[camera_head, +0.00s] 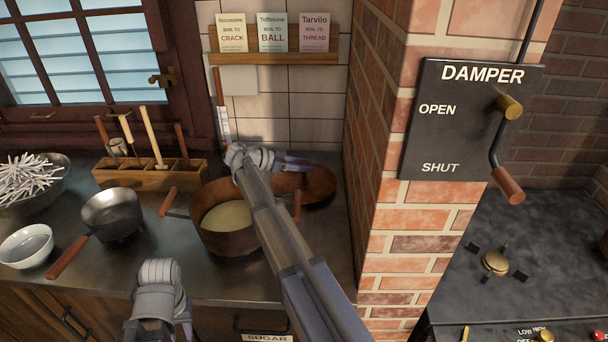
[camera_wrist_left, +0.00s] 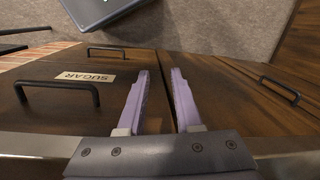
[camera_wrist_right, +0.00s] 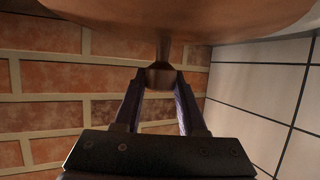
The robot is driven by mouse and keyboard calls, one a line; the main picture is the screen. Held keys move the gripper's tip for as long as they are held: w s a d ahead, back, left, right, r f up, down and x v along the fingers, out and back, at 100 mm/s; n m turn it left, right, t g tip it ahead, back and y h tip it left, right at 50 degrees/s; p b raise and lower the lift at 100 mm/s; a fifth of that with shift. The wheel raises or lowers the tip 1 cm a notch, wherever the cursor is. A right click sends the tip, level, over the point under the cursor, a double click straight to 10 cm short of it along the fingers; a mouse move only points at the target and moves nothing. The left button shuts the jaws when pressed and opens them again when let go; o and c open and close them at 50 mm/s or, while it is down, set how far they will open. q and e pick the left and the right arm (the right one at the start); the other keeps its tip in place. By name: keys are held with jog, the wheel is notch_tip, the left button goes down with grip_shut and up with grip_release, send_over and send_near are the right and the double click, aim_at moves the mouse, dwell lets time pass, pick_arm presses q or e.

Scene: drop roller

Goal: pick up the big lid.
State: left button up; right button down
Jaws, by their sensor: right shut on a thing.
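The big lid (camera_head: 321,188) is a round copper-brown disc behind and right of the large copper pot (camera_head: 219,240). My right gripper (camera_head: 297,164) is shut on its knob. In the right wrist view the fingertips clasp the knob (camera_wrist_right: 161,76), and the lid's face (camera_wrist_right: 185,14) spans the top of the picture. My right arm hides part of the pot and of the lid. I cannot tell whether the lid touches the counter or pot. My left gripper (camera_wrist_left: 159,76) is open and empty, in front of the drawers near the counter's front edge.
The pot holds a pale yellow content. A saucepan (camera_head: 112,212), white bowl (camera_head: 26,247), bowl of white sticks (camera_head: 66,189) and wooden tool rack (camera_head: 150,178) stand on the left. A brick pillar (camera_head: 388,232) bounds the counter on the right. A thermometer (camera_head: 223,120) hangs behind.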

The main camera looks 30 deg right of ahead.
aim_at(304, 164)
jog(key=shift+r, duration=0.1)
notch_tip(304, 164, up, 10)
jog(key=p, duration=1)
